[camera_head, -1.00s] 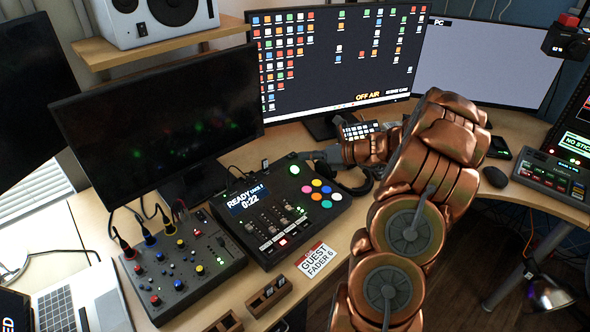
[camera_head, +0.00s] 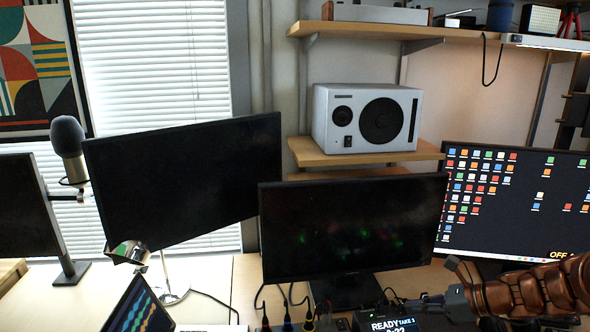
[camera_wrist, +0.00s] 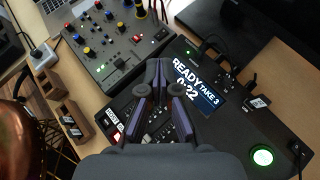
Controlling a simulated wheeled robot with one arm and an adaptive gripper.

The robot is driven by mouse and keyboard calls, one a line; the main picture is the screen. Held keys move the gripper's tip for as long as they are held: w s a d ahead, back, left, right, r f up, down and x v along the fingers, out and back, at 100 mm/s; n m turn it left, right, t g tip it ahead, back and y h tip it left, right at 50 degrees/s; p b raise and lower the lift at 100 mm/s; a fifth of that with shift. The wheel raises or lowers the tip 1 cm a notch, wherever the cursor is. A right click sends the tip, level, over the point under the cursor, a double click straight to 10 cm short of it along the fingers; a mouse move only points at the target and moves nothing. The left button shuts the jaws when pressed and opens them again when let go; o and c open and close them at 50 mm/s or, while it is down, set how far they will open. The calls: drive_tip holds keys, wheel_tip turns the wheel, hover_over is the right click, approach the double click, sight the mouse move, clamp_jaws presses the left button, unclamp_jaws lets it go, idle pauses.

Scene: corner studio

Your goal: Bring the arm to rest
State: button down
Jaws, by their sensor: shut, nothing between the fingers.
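My copper arm (camera_head: 535,288) reaches in from the lower right of the head view, with my dark gripper (camera_head: 428,304) at its left end, low over the desk. In the wrist view my gripper (camera_wrist: 158,88) is shut and empty. Its fingers are above the dark console with the "READY TAKE 3" screen (camera_wrist: 198,88). I cannot tell the exact gap to the console. The screen also shows at the bottom edge of the head view (camera_head: 392,325); most of the console is cut off there.
A mixer (camera_wrist: 115,45) with coloured knobs lies beside the console. A green-lit button (camera_wrist: 262,156) is at lower right. Monitors (camera_head: 350,228) stand behind on the desk, with a white speaker (camera_head: 366,118) on a shelf above. A microphone (camera_head: 68,147) stands at left.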

drive_tip(key=s+a+r+n+g+h+p, duration=0.1)
drive_tip(key=s+a+r+n+g+h, duration=0.15)
drive_tip(key=s+a+n, duration=0.45)
drive_tip(key=s+a+r+n+g+h+p, duration=0.1)
drive_tip(key=s+a+n+g, duration=0.3)
drive_tip(key=s+a+n, duration=0.4)
drive_tip(key=s+d+r+n+h, duration=0.1)
drive_tip(key=s+d+n+h, duration=0.1)
drive_tip(key=s+n, duration=0.3)
drive_tip(key=s+d+r+n+g+h+p, duration=0.1)
drive_tip(key=s+d+n+h, duration=0.2)
drive_tip(key=s, duration=1)
drive_tip(key=shift+n+h, duration=0.85)
drive_tip(key=shift+n, duration=0.15)
